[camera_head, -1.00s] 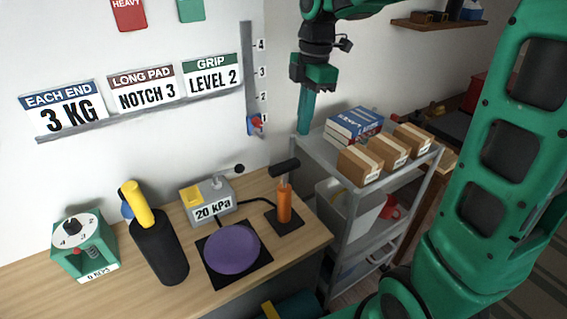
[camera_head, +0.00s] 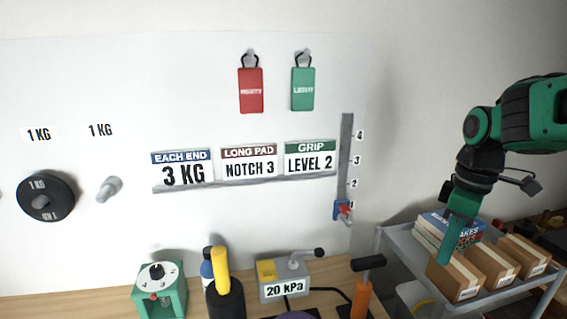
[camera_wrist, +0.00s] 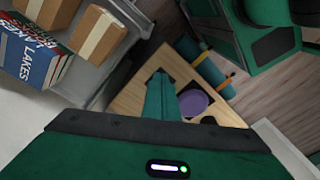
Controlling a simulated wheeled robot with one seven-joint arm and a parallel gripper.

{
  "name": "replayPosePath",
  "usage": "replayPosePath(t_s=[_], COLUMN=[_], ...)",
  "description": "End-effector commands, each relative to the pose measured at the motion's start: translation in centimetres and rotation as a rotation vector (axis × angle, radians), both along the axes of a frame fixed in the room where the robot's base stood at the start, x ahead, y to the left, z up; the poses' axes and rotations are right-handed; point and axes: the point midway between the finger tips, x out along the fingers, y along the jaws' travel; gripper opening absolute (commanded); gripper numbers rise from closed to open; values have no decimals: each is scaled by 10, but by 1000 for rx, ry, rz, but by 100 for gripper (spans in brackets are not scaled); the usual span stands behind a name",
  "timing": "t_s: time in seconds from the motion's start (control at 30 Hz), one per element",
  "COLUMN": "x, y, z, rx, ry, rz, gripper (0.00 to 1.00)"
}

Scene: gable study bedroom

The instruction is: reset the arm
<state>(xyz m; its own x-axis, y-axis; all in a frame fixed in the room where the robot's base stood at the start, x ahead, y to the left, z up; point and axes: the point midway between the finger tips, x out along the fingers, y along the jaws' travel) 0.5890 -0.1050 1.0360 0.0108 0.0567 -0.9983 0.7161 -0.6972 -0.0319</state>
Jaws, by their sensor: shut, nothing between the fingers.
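My gripper (camera_head: 447,259) hangs pointing down at the right of the head view, in front of the shelf cart with books and boxes. Its green fingers are together with nothing between them. In the wrist view the closed fingers (camera_wrist: 158,97) point toward the wooden desk (camera_wrist: 132,101), with the purple disc (camera_wrist: 193,102) just right of them in the picture. I cannot tell whether the fingers touch any box on the cart.
A grey cart (camera_head: 400,240) carries books (camera_head: 428,243) and several cardboard boxes (camera_head: 492,262). The desk holds a green dial box (camera_head: 160,290), a 20 kPa device (camera_head: 284,280) and an orange-handled tool (camera_head: 361,298). Wall signs, tags and a black weight (camera_head: 45,197) are behind.

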Motion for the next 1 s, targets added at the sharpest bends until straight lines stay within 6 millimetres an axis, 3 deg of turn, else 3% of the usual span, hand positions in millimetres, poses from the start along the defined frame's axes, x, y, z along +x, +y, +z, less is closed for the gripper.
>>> replayPosePath(t_s=[0.03,0.2,0.43,0.6,1.0], x=[-21,-87,-153,-171,-171], y=[-12,-44,-63,-68,-69], z=[-5,-27,-54,-62,-63], rx=[-5,-19,-32,-35,-36], ry=[4,29,52,59,59], rz=[-154,-685,-1203,-1346,-1355], gripper=[0,0,0,0,0])
